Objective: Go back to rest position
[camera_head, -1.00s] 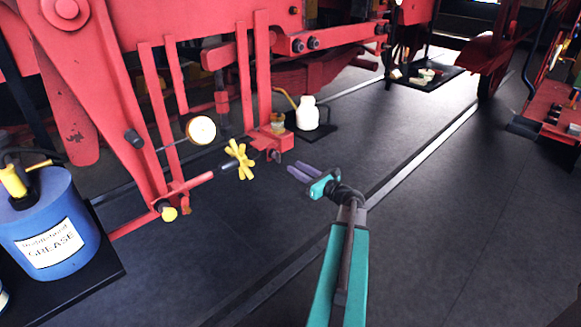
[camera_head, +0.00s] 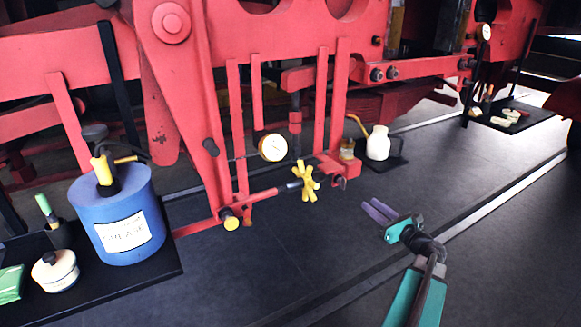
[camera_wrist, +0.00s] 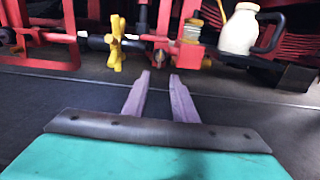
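My gripper (camera_head: 378,211) is held out over the dark floor, in front of the red locomotive frame. In the wrist view its two purple fingers (camera_wrist: 160,80) stand apart with nothing between them. A yellow handwheel (camera_head: 306,181) on a red pipe is to the left of my gripper and apart from it; it also shows in the wrist view (camera_wrist: 116,42). A round gauge (camera_head: 273,148) sits left of the handwheel. A white oil can (camera_head: 378,145) stands behind my gripper on a black mat, and shows at upper right in the wrist view (camera_wrist: 238,30).
A blue grease drum (camera_head: 118,215) with a pump stands at left on a black mat (camera_head: 150,275), beside a small white tin (camera_head: 55,271) and a green item (camera_head: 10,284). Another mat (camera_head: 530,115) with small items lies at far right. The floor (camera_head: 500,260) at right is clear.

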